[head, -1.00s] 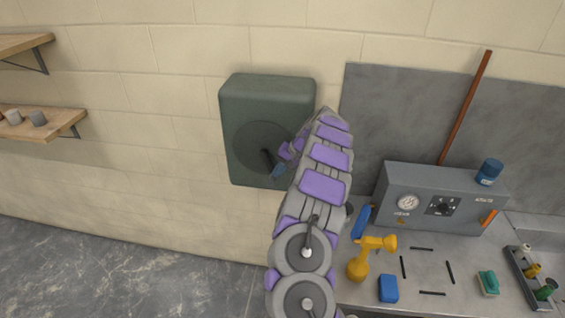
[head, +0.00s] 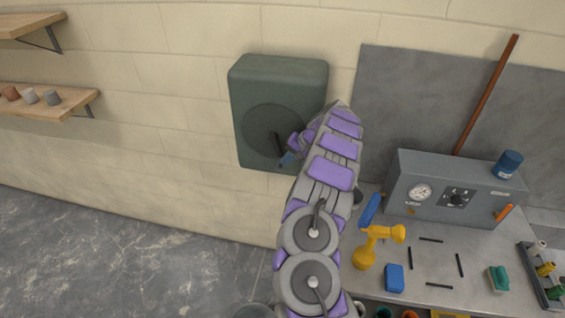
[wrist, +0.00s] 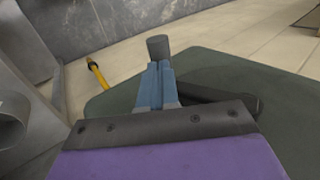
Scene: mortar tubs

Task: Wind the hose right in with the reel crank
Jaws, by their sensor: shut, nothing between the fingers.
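The reel (head: 250,90) is a dark grey-green box on the block wall, with a round darker disc (head: 258,122) on its front. Its dark crank arm (head: 274,142) points down from the disc; in the wrist view the crank arm (wrist: 215,95) runs behind my fingers. My gripper (head: 287,159) is at the crank's lower end, its blue fingers shut and empty. In the wrist view the crank's dark round knob (wrist: 158,46) shows just past my fingertips (wrist: 160,68); I cannot tell if they touch. A yellow piece with a dark end (wrist: 97,74), perhaps the hose, shows beyond the reel's edge.
A workbench (head: 420,262) on the right holds a grey control box (head: 425,205), a yellow spray bottle (head: 368,250) and a blue block (head: 394,278). Wooden shelves (head: 75,97) with small pots are on the left wall. The floor (head: 120,255) on the left is clear.

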